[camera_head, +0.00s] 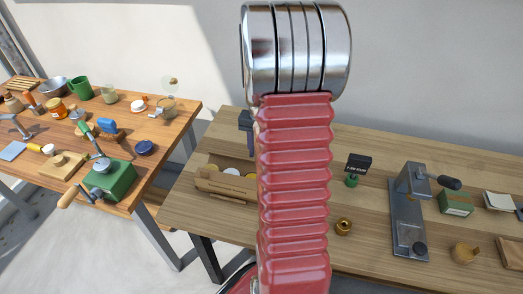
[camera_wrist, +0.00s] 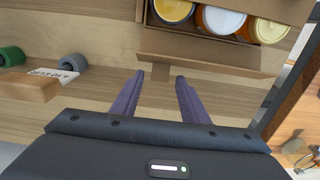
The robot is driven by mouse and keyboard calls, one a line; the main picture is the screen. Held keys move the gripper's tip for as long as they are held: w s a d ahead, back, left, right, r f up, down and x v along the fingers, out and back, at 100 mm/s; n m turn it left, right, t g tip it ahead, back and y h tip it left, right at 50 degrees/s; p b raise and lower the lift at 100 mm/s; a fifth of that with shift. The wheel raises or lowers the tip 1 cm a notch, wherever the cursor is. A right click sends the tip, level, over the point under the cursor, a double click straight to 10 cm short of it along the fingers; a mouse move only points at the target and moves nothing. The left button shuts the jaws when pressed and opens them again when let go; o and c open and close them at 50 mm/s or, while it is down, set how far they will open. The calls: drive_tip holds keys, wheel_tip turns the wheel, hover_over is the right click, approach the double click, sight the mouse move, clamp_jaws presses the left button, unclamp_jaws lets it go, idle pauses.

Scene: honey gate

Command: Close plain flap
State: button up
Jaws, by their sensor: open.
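An open cardboard box (camera_head: 197,184) with several round-lidded jars stands on the wooden workbench, left of my arm. The flap also shows in the head view (camera_head: 225,188). My gripper (camera_wrist: 160,76) is open and empty, its two purple fingers pointing at the tab. Whether they touch it I cannot tell. In the head view my arm hides most of the gripper.
A wooden block and a lettered card (camera_wrist: 55,75) lie left in the wrist view. A cluttered second table (camera_head: 175,125) is at left.

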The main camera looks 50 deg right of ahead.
drive_tip(key=shift+c, duration=0.6)
clamp_jaws()
drive_tip(key=shift+d, duration=0.1)
